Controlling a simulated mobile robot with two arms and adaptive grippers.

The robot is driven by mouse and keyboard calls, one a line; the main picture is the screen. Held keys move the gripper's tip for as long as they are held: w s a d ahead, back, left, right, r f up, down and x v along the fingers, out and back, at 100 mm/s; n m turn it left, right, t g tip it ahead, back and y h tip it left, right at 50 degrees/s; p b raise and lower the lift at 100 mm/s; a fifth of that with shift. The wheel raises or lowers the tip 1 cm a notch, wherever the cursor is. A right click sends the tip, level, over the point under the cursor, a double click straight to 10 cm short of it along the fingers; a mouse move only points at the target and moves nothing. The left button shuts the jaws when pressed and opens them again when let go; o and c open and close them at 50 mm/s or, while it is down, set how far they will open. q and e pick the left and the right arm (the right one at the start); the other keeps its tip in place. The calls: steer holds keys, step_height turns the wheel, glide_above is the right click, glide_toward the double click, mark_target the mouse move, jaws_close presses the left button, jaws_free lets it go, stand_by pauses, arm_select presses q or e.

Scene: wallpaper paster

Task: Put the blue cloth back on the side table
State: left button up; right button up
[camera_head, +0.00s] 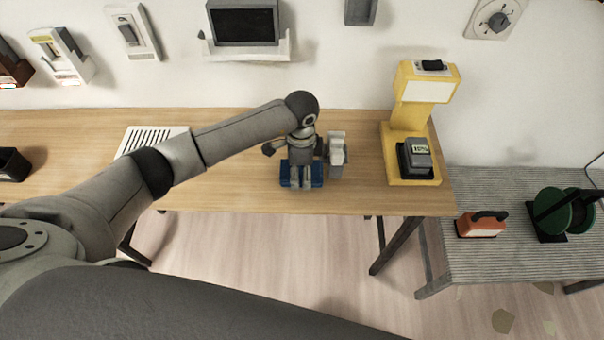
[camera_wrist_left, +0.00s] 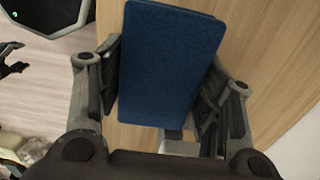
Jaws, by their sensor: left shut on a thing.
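The blue cloth (camera_head: 287,176) is a flat dark-blue block at the wooden table, under my left gripper (camera_head: 300,180). In the left wrist view the cloth (camera_wrist_left: 170,65) fills the space between the two fingers of my left gripper (camera_wrist_left: 165,95), which is shut on it. Whether the cloth rests on the wood or hangs just above it, I cannot tell. The side table (camera_head: 530,262) may be the lower grey ribbed table at the right. My right gripper does not show clearly in the head view.
The wooden table (camera_head: 230,190) holds a grey device (camera_head: 338,155) close right of my gripper, a yellow machine (camera_head: 411,125) and a slotted white plate (camera_head: 140,136). The grey ribbed table carries an orange tool (camera_head: 482,225) and a green reel (camera_head: 565,213); its front left is bare.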

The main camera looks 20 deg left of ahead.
arm_select(q)
step_height(320, 180, down, 3)
steer(key=shift+w+d+r+p, duration=0.1)
steer(key=shift+w+r+p, duration=0.05)
steer(key=shift+p, duration=0.3)
steer(key=shift+f, duration=0.2)
steer(key=shift+f+b, duration=0.35)
steer(key=shift+f, duration=0.1)
steer(key=o, duration=1.1)
steer(key=shift+r, duration=0.1)
steer(key=shift+c, duration=0.2)
